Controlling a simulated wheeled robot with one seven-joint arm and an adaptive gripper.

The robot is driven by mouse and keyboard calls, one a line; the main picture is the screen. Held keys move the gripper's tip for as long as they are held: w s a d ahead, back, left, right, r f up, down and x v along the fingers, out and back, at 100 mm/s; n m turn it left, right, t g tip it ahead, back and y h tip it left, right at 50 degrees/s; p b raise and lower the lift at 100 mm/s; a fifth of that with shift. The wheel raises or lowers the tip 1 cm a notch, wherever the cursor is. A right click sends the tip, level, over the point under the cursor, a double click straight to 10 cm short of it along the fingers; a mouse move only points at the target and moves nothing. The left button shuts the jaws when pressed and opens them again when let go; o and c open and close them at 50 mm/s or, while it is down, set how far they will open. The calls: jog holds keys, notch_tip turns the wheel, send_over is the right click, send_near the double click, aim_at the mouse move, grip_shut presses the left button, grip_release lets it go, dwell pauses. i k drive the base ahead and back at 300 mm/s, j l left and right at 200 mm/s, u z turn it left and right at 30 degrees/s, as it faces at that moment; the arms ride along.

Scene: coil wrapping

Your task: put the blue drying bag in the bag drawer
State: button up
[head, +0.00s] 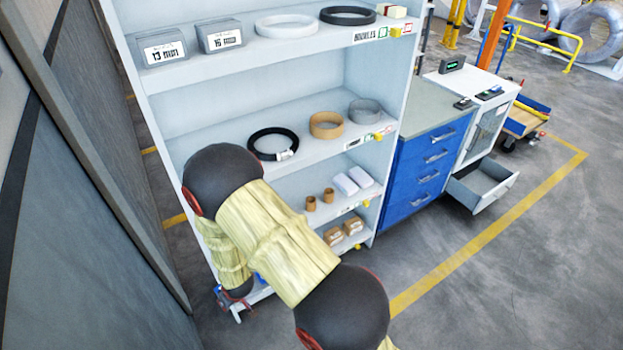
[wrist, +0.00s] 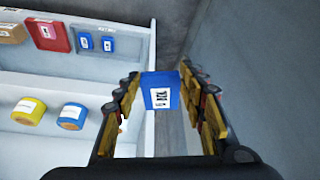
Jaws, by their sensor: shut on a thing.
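A blue drying bag (wrist: 158,90) with a white label is held between the fingers of my gripper (wrist: 160,100) in the wrist view. The gripper is shut on it, and the bag is clear of the shelves.
A white rack (head: 290,95) holds coils, boxes and rolls. In the wrist view its shelves hold a red box (wrist: 50,36), small blue packs (wrist: 107,43) and yellow and blue rolls. A grey wall (head: 75,200) is close at left. The floor (head: 500,290) at right is free.

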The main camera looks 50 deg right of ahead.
aim_at(469, 182)
jog(key=l+z, duration=0.4)
jog(key=z, duration=0.2)
jog(key=l+z, duration=0.1)
jog(key=l, duration=0.35)
jog(key=i+l+z, duration=0.1)
jog(key=l, duration=0.35)
jog(key=i+l+z, duration=0.1)
jog(key=l, duration=0.75)
jog(key=i+l+z, duration=0.15)
jog(key=l, duration=0.25)
jog(key=i+l, duration=0.1)
jog(key=l, duration=0.35)
jog(key=i+l, duration=0.1)
jog(key=l, duration=0.3)
jog(key=i+l, duration=0.15)
jog(key=l, duration=0.3)
jog(key=i+l, duration=0.1)
jog(key=l, duration=0.3)
jog(key=i+l, duration=0.1)
jog(key=l, duration=0.35)
jog(key=i+l, duration=0.1)
jog(key=l, duration=0.3)
jog(key=i+l, duration=0.1)
jog(key=l, duration=0.35)
jog(key=i, duration=0.5)
jog(key=z, duration=0.05)
